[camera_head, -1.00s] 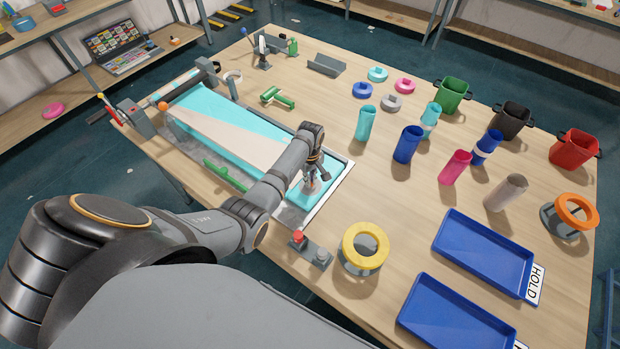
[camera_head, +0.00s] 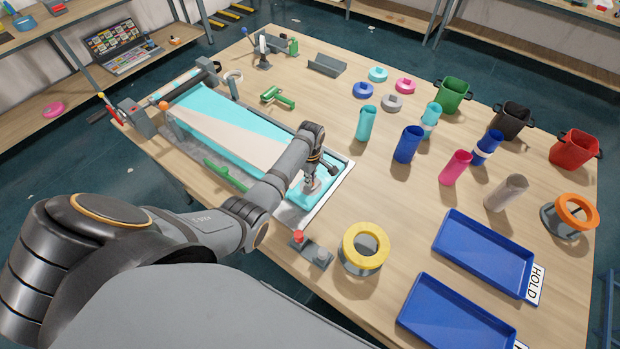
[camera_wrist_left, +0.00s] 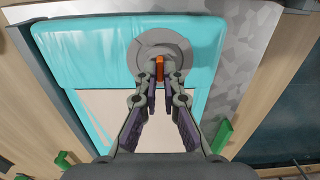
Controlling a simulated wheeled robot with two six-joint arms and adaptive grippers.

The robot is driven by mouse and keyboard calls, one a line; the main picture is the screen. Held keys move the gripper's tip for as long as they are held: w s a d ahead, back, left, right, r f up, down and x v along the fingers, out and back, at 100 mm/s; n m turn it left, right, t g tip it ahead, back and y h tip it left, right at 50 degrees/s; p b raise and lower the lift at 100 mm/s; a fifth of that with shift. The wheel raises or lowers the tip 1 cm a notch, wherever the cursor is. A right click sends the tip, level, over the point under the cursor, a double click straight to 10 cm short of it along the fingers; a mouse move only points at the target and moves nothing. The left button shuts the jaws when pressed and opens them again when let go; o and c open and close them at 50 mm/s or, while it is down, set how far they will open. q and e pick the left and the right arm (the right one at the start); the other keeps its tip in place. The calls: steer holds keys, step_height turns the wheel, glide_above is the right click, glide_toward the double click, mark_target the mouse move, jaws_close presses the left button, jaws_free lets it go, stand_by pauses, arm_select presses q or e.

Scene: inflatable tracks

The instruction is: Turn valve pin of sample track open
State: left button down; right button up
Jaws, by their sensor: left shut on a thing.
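The sample track (camera_head: 235,125) is a cyan inflatable strip with a beige panel, lying in a grey tray on the table. In the left wrist view, its cyan end (camera_wrist_left: 85,52) carries a round grey valve disc (camera_wrist_left: 174,45) with an orange valve pin (camera_wrist_left: 159,68) at its middle. My left gripper (camera_head: 312,188) is over the near right end of the track. In the left wrist view, its fingertips (camera_wrist_left: 160,78) are shut on the orange pin, one on each side. The pin is hidden by the gripper in the head view. My right gripper does not show.
A red-button box (camera_head: 310,250) and a yellow ring on a stand (camera_head: 365,245) stand just right of the tray. Blue trays (camera_head: 485,255), several coloured cups and bins fill the right side.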

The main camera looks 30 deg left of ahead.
arm_select(q)
steer(key=shift+w+d+r, duration=0.1)
steer(key=c, duration=1.5)
jaws_free()
steer(key=shift+d, duration=0.1)
steer(key=shift+r, duration=0.1)
step_height(320, 180, up, 12)
